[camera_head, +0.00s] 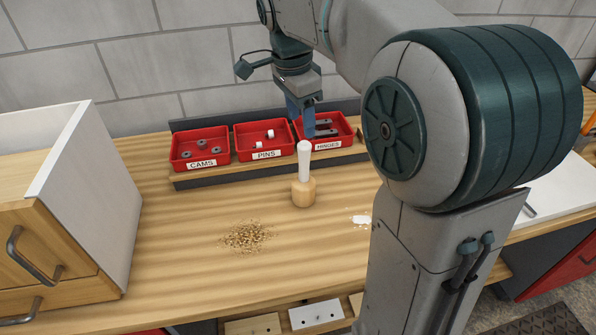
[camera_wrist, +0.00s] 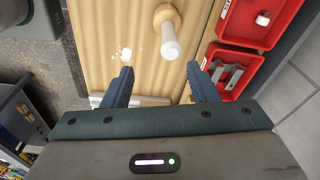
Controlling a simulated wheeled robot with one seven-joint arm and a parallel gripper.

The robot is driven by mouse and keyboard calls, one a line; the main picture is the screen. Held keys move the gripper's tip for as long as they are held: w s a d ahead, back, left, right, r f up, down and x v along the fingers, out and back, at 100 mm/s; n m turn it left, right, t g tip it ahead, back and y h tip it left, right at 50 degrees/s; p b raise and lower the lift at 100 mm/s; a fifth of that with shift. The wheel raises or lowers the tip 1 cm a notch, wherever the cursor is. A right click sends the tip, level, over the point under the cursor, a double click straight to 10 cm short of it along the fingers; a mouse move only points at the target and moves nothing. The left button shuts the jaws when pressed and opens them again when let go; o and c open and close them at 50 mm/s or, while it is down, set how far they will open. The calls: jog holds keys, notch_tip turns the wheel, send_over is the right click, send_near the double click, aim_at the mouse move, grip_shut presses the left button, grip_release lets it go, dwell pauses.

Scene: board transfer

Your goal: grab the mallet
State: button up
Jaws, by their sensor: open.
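The mallet (camera_head: 304,176) stands upright on the wooden workbench, its pale wooden head down and its white handle pointing up. In the wrist view the mallet (camera_wrist: 169,34) shows ahead of the fingers, its white handle end towards me. My gripper (camera_head: 301,118) is above the bench near the hinges bin, higher than the mallet and behind it. In the wrist view my gripper (camera_wrist: 160,80) has its two blue fingers wide apart with nothing between them. The handle end lies beyond the fingertips, apart from them.
Red bins marked cams (camera_head: 200,148), pins (camera_head: 264,141) and hinges (camera_head: 325,130) stand in a rack behind the mallet. A pile of wood shavings (camera_head: 246,236) and a white patch (camera_head: 361,219) lie in front. A drawer cabinet (camera_head: 75,215) stands at the left.

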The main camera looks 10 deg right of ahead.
aim_at(305, 157)
jog(key=f, duration=0.4)
jog(key=w+d+f+m, duration=0.1)
jog(key=f, duration=0.3)
jog(key=w+f+m, duration=0.1)
jog(key=f, duration=0.4)
jog(key=shift+d, duration=0.4)
jog(key=shift+w+r, duration=0.1)
grip_shut()
